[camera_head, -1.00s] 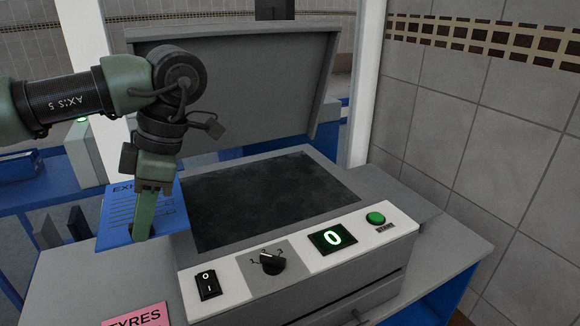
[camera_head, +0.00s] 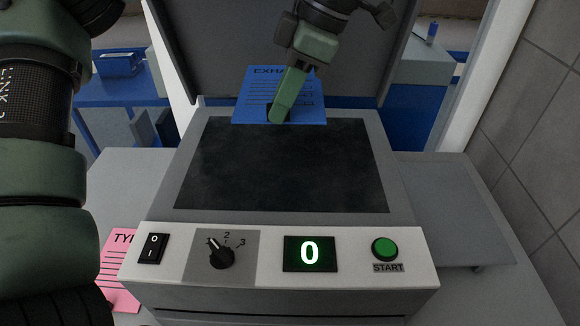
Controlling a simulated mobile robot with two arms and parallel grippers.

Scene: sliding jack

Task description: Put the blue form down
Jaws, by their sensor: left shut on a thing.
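The blue form (camera_head: 305,100), with "EXHA..." printed at its top, is at the back edge of the copier's dark glass (camera_head: 280,165). My left gripper (camera_head: 278,116) comes down over the form from above and is shut on it. The gripper hides part of the print. I cannot tell whether the form touches the glass or hangs just above it. The copier's grey lid (camera_head: 225,45) stands open behind the form. My right gripper is not in view.
The copier's front panel has a power switch (camera_head: 152,248), a dial (camera_head: 220,255), a green "0" display (camera_head: 310,253) and a green START button (camera_head: 384,248). A pink form (camera_head: 120,275) lies at the left. The grey table at right (camera_head: 450,205) is bare.

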